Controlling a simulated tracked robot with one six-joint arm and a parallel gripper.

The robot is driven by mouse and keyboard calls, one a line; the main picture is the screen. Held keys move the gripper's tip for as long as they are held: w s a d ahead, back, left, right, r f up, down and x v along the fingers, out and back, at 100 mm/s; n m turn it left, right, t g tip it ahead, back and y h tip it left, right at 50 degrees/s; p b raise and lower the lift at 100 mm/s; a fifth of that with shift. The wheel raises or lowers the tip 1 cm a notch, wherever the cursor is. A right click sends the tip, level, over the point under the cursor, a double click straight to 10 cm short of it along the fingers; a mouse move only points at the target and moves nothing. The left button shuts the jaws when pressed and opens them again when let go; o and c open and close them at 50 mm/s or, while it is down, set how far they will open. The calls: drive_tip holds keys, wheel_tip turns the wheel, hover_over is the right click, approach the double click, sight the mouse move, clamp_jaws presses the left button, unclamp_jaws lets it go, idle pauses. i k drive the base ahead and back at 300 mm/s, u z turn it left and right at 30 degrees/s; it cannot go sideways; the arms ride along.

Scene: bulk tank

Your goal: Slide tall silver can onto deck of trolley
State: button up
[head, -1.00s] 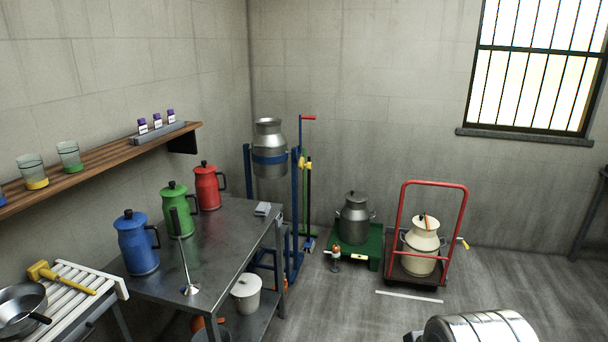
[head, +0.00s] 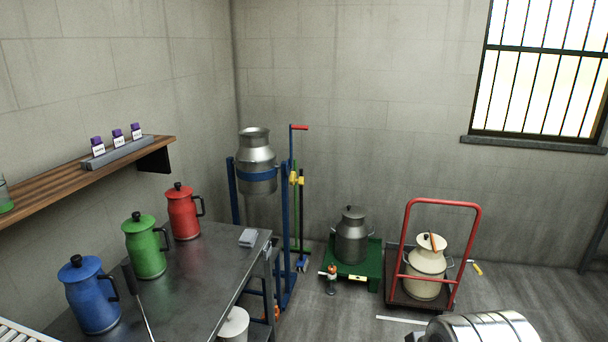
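A silver can (head: 257,162) with a flared neck and a blue band hangs upright in a blue frame beside the bench. A duller grey can (head: 351,238) with a lid and side handles stands on a low green platform (head: 374,285) by the back wall. I cannot tell for certain which of them the task means. The trolley (head: 407,232) has a red tubular handle and a dark deck, and stands right of the platform. A cream can (head: 425,277) with a lid stands on its deck. My gripper is not in view.
A metal bench (head: 213,262) at left holds blue (head: 92,298), green (head: 145,248) and red (head: 183,213) jugs. A small valve-like fitting (head: 331,281) is in front of the platform. A white strip (head: 400,320) lies on the floor before the trolley.

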sight(352, 234)
drive_tip(key=z, duration=0.1)
drive_tip(key=i, duration=3.95)
